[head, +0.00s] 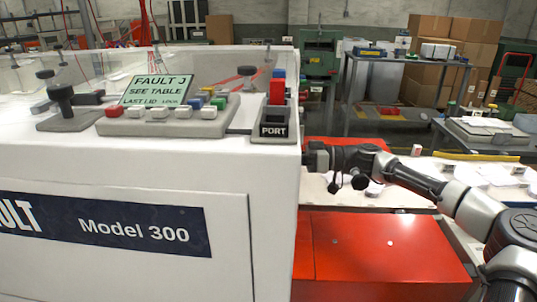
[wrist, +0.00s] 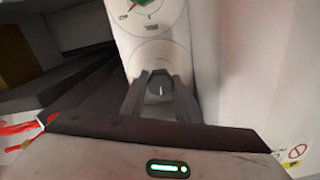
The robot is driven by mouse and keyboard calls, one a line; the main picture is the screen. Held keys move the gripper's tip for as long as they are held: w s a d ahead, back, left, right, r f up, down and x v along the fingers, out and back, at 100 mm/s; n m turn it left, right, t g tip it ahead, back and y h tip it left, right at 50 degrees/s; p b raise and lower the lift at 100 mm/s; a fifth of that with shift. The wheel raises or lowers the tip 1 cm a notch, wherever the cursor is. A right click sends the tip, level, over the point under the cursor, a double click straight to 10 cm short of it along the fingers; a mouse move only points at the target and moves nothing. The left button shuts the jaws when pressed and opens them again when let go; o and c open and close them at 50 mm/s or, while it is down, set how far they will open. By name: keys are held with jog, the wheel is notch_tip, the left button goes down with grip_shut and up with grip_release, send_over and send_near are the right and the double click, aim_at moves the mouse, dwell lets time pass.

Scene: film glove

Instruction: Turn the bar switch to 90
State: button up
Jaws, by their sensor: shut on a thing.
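The bar switch (wrist: 159,83) is a small dark knob with a short white mark, on a pale panel with a round dial marking around it. In the wrist view the white mark stands about upright. My gripper (wrist: 160,92) has one dark finger on each side of the knob and is shut on it. In the head view my gripper (head: 318,158) reaches to the right side of the white machine (head: 110,165). The switch is hidden there. The scale figures are too small to read.
A second dial with a green and red part (wrist: 143,4) sits above the switch. A console with a display (head: 160,89) reading "FAULT J SEE TABLE" stands on the machine. A red cabinet (head: 380,250) lies below my arm.

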jog(key=m+p, duration=0.4)
jog(key=m, duration=0.1)
jog(key=shift+r+m+p, duration=0.15)
jog(key=shift+m+p, duration=0.15)
jog(key=shift+m, duration=0.1)
jog(key=shift+w+f+m+p, duration=0.1)
jog(key=shift+f+m+p, duration=0.1)
jog(key=shift+m+p, duration=1.25)
jog(key=shift+m, duration=0.35)
jog(key=o, duration=1)
jog(key=shift+o, duration=0.2)
jog(key=d, duration=1.7)
jog(key=shift+s+d+p, duration=0.3)
jog(key=shift+p, duration=0.1)
